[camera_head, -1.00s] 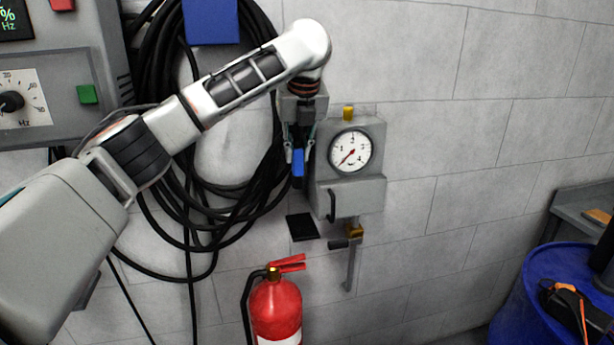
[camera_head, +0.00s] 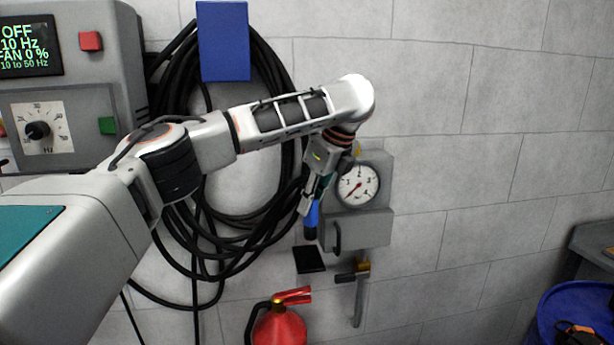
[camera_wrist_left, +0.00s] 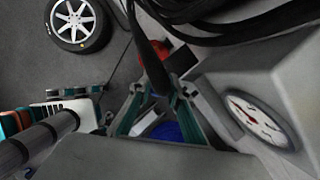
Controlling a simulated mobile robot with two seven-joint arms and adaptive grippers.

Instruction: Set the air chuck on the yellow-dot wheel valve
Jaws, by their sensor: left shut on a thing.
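My left gripper (camera_head: 314,198) is in front of the wall, just left of the pressure gauge box. It is shut on a blue-handled tool that looks like the air chuck (camera_head: 311,219), which hangs down and slightly tilted. In the left wrist view the gripper's two fingers (camera_wrist_left: 160,108) close around a dark part, with blue (camera_wrist_left: 168,131) showing behind. A wheel with a silver rim and black tyre (camera_wrist_left: 76,22) lies at the upper left of that view. My right gripper is not in view.
The gauge box (camera_head: 372,228) is close to the gripper's right. A coiled black hose (camera_head: 180,110) hangs behind my arm under a blue plate (camera_head: 223,42). A red fire extinguisher (camera_head: 280,328) stands below. A blue drum (camera_head: 575,308) is at the lower right.

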